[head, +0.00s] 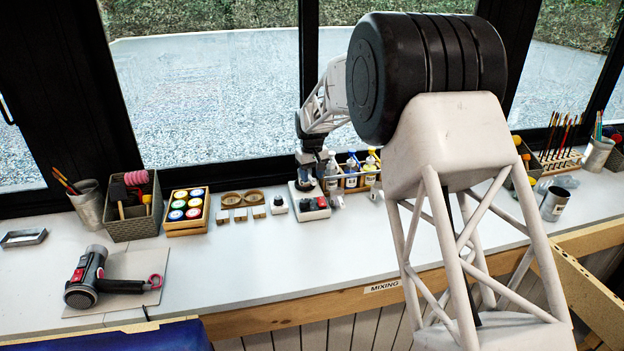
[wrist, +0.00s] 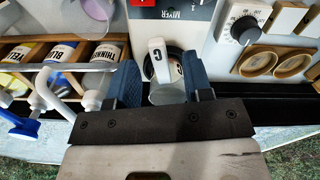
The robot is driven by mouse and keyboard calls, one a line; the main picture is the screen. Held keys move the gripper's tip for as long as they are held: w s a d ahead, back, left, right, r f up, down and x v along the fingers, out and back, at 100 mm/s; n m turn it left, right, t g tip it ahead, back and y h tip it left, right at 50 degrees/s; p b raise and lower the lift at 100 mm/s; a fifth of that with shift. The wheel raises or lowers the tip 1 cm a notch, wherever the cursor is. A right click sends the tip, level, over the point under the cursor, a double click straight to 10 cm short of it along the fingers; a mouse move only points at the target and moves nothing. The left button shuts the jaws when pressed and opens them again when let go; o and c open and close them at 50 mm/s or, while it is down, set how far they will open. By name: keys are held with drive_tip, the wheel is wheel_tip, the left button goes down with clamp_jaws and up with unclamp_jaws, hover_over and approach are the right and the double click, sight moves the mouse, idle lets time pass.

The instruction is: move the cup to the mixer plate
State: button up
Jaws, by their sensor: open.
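In the wrist view a pale cup (wrist: 166,94) marked with a "C" is between the two blue fingers of my gripper (wrist: 160,92). A white upright part with another "C" shows beside its label. The cup appears to be over the dark round mixer plate (wrist: 176,50); whether it rests on it is hard to tell. The mixer (wrist: 165,30) has a white body with a "MIXER" label. In the head view my gripper (head: 311,158) points down over the mixer (head: 309,213). The fingers are open, one on each side of the cup. The cup is too small to make out there.
A wooden rack of bottles (wrist: 58,53) stands close to the left finger in the wrist view. A white box with a dial (wrist: 243,30) and wooden dishes (wrist: 275,63) lie to the right. A clear vessel (wrist: 88,15) is at the upper left. The bench front (head: 270,265) is clear.

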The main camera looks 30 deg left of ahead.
drive_tip(key=shift+r, duration=2.9)
drive_tip(key=shift+d, duration=0.1)
